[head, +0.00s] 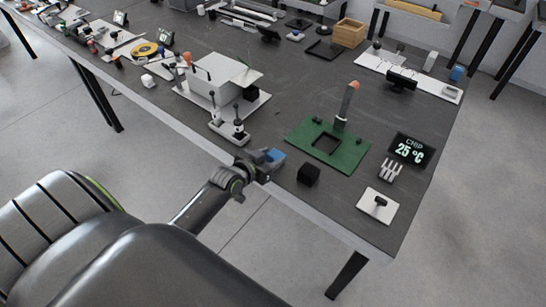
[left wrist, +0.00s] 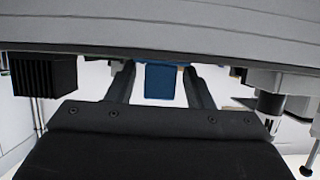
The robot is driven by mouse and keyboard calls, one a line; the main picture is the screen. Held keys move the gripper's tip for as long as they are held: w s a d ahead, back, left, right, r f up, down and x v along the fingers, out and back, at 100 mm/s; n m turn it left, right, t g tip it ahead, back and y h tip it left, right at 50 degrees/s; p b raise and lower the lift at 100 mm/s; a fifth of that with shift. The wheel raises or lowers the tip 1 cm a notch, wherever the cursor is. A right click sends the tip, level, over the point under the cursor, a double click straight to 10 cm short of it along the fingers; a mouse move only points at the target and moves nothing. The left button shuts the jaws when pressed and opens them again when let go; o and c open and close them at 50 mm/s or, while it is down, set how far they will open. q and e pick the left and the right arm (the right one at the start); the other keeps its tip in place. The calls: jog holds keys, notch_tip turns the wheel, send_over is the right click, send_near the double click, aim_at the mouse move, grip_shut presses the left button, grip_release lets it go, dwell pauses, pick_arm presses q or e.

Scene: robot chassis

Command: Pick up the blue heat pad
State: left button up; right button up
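The blue heat pad (head: 275,155) is a small blue block at the front edge of the dark table, left of a black finned block. My left gripper (head: 263,161) is at the pad in the head view and partly covers it. In the left wrist view the blue pad (left wrist: 160,82) shows between the two dark fingers of my left gripper (left wrist: 160,90). The fingers stand apart, with a gap visible beside the pad, so the gripper looks open around it. My right gripper is in neither view.
The black finned block (head: 308,174) stands close right of the gripper. A green board (head: 345,158), a temperature display (head: 411,150) and a white plate (head: 378,205) lie farther right. A white machine (head: 215,80) stands behind on the left. Bare table shows behind the pad.

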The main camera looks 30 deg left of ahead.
pick_arm(q)
jog(key=c, duration=0.3)
notch_tip(320, 180, up, 10)
jog(key=shift+p, duration=0.5)
dwell(0.7)
